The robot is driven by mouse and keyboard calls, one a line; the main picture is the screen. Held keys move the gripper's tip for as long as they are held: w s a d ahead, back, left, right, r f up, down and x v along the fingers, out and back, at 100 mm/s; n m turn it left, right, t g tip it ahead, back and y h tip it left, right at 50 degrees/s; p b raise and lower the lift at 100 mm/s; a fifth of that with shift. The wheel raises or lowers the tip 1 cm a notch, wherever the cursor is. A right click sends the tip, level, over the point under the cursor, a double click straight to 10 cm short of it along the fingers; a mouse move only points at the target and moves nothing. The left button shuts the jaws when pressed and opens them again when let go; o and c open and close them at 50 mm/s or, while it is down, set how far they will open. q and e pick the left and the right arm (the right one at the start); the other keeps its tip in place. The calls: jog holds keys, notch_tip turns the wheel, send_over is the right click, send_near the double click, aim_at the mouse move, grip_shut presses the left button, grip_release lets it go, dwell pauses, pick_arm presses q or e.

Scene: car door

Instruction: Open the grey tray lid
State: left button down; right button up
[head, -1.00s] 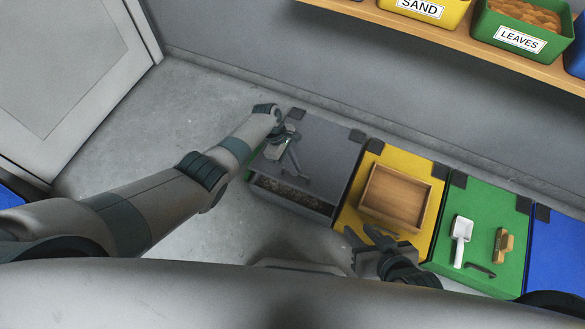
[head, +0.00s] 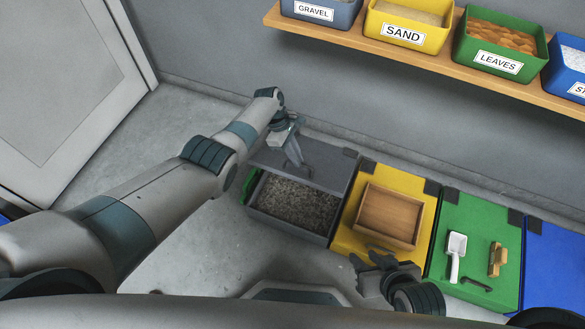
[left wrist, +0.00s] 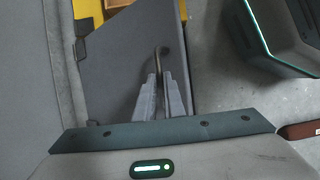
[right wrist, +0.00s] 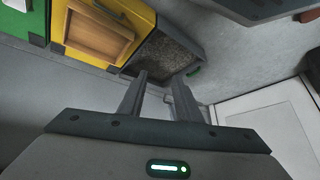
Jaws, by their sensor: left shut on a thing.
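The grey lid (head: 325,168) is tilted up off the grey tray (head: 290,230), with its back edge still by the wall. The front of the tray is uncovered and shows dark gravel (head: 297,203). My left gripper (head: 300,163) is over the lid, shut on its dark handle. The left wrist view shows the closed fingers (left wrist: 160,82) at the curved handle (left wrist: 164,52) on the lid (left wrist: 120,70). My right gripper (head: 370,262) is open and empty in front of the yellow box. In the right wrist view its fingers (right wrist: 160,88) are apart, and the gravel (right wrist: 163,55) shows beyond.
A yellow box (head: 345,240) carries a wooden tray (head: 388,214). A green box (head: 450,220) carries a white scoop (head: 456,255) and a brush (head: 497,258). A blue box (head: 555,255) is at far right. Labelled bins stand on a shelf (head: 425,60) above. Floor at left is clear.

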jog(key=shift+a, duration=0.25)
jog(key=shift+s, duration=0.1)
jog(key=shift+d+f, duration=0.1)
jog(key=c, duration=0.7)
jog(key=shift+f, duration=0.2)
grip_shut()
jog(key=w+a+f+n+h, duration=0.1)
jog(key=w+f+n+h, duration=0.15)
jog(key=f+n, duration=0.45)
jog(key=w+a+f+n+h, duration=0.1)
jog(key=w+f+n+h, duration=0.15)
jog(key=f+n, duration=0.4)
jog(key=w+a+n+t+h, duration=0.1)
jog(key=w+a+n+t, duration=0.5)
jog(key=n, duration=1)
jog(key=shift+a+h, duration=0.25)
jog(key=shift+h, duration=0.15)
